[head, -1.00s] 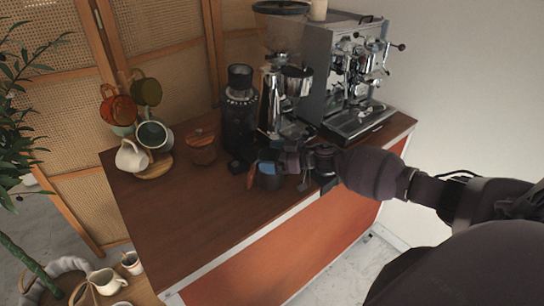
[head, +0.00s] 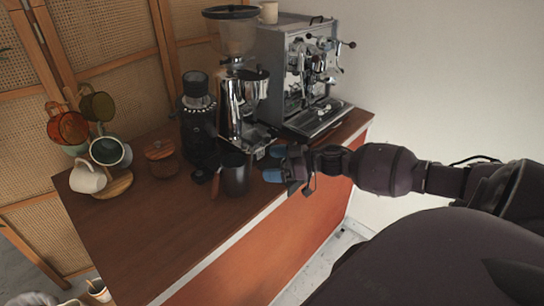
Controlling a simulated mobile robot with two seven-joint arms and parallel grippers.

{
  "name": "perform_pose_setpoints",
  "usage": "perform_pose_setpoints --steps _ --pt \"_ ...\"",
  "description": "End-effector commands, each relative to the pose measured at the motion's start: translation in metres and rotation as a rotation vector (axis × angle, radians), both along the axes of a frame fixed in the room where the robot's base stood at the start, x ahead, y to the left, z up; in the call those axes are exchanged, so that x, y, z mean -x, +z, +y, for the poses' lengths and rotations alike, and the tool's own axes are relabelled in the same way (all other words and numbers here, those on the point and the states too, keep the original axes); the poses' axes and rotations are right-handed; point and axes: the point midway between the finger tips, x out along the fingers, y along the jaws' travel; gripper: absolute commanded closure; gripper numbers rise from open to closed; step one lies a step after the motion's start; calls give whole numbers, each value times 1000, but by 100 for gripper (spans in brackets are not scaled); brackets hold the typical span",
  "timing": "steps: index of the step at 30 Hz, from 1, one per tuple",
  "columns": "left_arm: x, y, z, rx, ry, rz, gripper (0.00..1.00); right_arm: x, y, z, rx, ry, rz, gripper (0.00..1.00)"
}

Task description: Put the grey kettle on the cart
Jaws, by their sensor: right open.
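The grey kettle (head: 236,177) stands upright on the wooden top of the cart (head: 190,220), near its front edge and in front of the grinder. A brown handle sticks out on its left side. My right gripper (head: 273,165) is just right of the kettle, open, with its blue-padded fingers pointing left at it. A small gap seems to lie between the fingertips and the kettle. My left gripper is not in view.
The chrome grinder (head: 240,95) and a black grinder (head: 197,120) stand behind the kettle. The espresso machine (head: 305,75) is at the back right. A mug tree (head: 118,183) and a wooden jar (head: 160,158) stand left. The cart's front left is clear.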

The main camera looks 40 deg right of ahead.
Motion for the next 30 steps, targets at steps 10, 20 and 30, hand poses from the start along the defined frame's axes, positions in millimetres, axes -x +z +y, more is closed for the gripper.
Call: perform_pose_setpoints --steps 10,20,30 --pt "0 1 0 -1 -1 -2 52 60 -93 73 -15 -275 -41 0" --pt "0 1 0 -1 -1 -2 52 139 -156 134 92 -544 125 0" --pt "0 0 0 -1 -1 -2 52 193 -181 171 188 -623 312 0"
